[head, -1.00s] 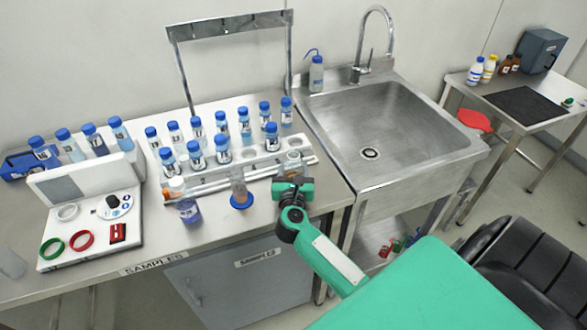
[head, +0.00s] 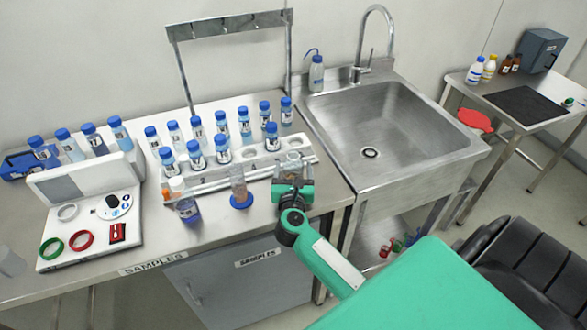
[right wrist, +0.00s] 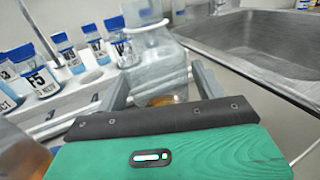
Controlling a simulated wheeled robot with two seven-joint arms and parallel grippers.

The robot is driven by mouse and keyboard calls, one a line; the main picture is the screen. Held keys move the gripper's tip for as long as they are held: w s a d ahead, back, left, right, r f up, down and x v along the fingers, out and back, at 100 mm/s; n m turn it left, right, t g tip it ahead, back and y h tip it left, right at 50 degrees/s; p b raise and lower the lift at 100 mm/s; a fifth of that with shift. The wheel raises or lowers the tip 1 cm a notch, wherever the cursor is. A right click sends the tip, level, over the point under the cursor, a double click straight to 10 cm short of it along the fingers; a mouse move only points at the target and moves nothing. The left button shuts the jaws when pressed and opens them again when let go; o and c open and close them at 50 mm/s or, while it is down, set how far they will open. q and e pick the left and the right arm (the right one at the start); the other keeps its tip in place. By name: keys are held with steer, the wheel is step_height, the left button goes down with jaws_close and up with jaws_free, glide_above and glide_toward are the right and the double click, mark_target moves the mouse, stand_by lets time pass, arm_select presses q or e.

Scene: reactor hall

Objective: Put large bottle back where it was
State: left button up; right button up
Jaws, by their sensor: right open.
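A large clear bottle (head: 293,159) stands on the samples bench at the right end of the white vial rack. In the right wrist view the clear bottle (right wrist: 158,58) shows a narrower neck, wide shoulders and a little amber at its base. My right gripper (head: 293,181) is at the bottle's near side. Its open fingers lie on either side of the bottle's body, and I see no clear contact. The green gripper body partly hides the bottle's lower part in the head view. My left gripper is not in view.
A white rack (head: 272,145) holds several blue-capped vials behind and left of the bottle. A graduated cylinder (head: 238,184) on a blue base and a beaker of blue liquid (head: 188,211) stand left of my gripper. A steel sink (head: 400,125) adjoins on the right.

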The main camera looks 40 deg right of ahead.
steer(key=b+v, duration=0.3)
steer(key=v, duration=0.7)
steer(key=shift+f, duration=0.2)
steer(key=shift+s+a+r, duration=0.1)
steer(key=shift+s+a, duration=0.2)
steer(key=shift+s, duration=0.15)
steer(key=shift+r, duration=0.1)
